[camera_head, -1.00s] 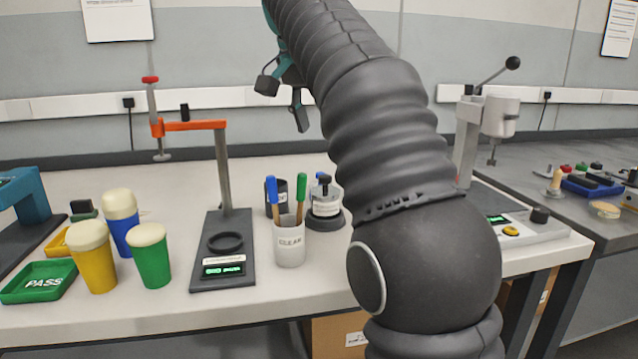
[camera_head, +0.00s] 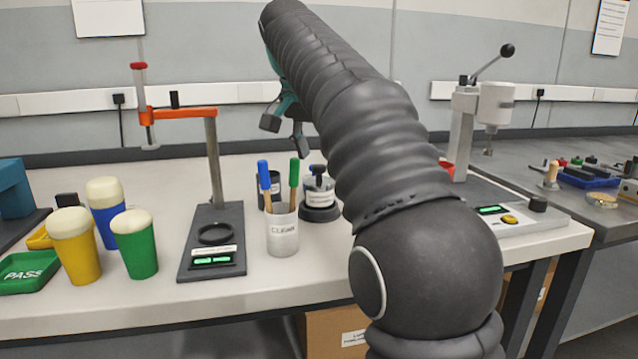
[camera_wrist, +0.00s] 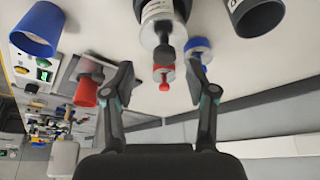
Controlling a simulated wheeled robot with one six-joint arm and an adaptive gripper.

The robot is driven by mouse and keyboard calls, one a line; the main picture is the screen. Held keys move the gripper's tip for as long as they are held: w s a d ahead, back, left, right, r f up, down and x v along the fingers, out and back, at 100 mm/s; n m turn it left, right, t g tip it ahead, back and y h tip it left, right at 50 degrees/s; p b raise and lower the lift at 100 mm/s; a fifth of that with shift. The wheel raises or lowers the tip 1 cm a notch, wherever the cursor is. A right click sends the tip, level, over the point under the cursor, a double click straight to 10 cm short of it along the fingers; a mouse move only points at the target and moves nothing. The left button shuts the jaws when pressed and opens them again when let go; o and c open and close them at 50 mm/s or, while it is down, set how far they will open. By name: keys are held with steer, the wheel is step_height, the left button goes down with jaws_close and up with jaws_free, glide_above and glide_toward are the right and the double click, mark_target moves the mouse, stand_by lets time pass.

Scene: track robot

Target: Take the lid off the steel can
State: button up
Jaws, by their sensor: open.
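The steel can (camera_head: 320,199) stands on the bench with a dark base, a white label and a black-knobbed lid (camera_head: 318,172) on top. In the wrist view the can (camera_wrist: 158,12) is at the top middle, its lid knob (camera_wrist: 164,52) pointing down the picture toward the space between my fingers. My gripper (camera_head: 285,132) is open and empty, above and slightly left of the can in the head view. In the wrist view my gripper (camera_wrist: 160,78) has its fingers spread either side of the knob's line, apart from it. My arm hides part of the bench to the right of the can.
A white pen cup (camera_head: 283,236) with blue and green markers stands in front of the can, with a dark cup (camera_head: 268,192) beside it. A stand with an orange arm (camera_head: 185,113) is on the left, and a lever press (camera_head: 495,105) on the right. Capped cups (camera_head: 135,250) stand front left.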

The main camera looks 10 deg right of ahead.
mark_target(320, 165)
steer(key=x, duration=0.2)
steer(key=b+x, duration=0.1)
steer(key=x, duration=0.1)
steer(key=shift+w+a+f, duration=0.15)
steer(key=shift+a, duration=0.05)
jaws_close()
steer(key=shift+r, duration=0.5)
step_height(320, 165, up, 4)
steer(key=shift+d+f+p, duration=0.1)
steer(key=shift+p, duration=1.05)
steer(key=s+d+r, duration=0.6)
steer(key=s+d, duration=0.2)
steer(key=shift+d+p, duration=0.25)
steer(key=shift+p, duration=0.1)
